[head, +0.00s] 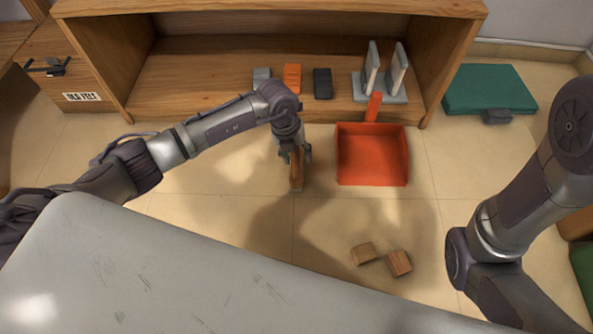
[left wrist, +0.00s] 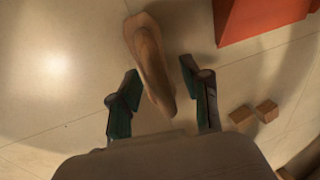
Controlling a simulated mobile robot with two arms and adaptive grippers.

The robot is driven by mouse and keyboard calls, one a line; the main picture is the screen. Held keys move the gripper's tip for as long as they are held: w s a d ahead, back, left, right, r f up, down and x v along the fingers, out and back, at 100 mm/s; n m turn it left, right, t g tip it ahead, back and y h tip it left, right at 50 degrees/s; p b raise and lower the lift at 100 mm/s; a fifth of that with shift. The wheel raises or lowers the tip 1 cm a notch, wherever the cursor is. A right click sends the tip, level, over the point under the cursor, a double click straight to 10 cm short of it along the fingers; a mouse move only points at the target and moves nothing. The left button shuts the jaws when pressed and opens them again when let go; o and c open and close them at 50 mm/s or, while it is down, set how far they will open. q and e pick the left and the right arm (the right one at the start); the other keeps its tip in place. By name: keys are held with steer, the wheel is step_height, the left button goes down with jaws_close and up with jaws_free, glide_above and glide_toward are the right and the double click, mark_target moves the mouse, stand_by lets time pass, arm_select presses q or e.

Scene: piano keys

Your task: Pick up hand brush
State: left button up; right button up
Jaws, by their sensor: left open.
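The hand brush (head: 296,182) is brown and lies on the tiled floor, left of the red dustpan (head: 372,160). My left gripper (head: 294,156) is just above it, pointing down, and covers part of it in the head view. In the left wrist view the brush (left wrist: 147,50) shows as a long brown shape, with its near end between the two open fingers of the gripper (left wrist: 159,76). Gaps show on both sides, so the fingers do not appear to grip it. My right arm shows at the right, but its gripper is out of view.
A wooden shelf (head: 200,85) behind holds orange, dark and grey blocks and a grey stand with white panels. Two wooden blocks (head: 399,262) (head: 363,253) lie on the floor. A green case (head: 490,88) lies at the right. My grey base fills the lower left.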

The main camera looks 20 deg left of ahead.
arm_select(q)
steer(key=shift+r, duration=0.1)
jaws_close()
steer(key=shift+r, duration=0.1)
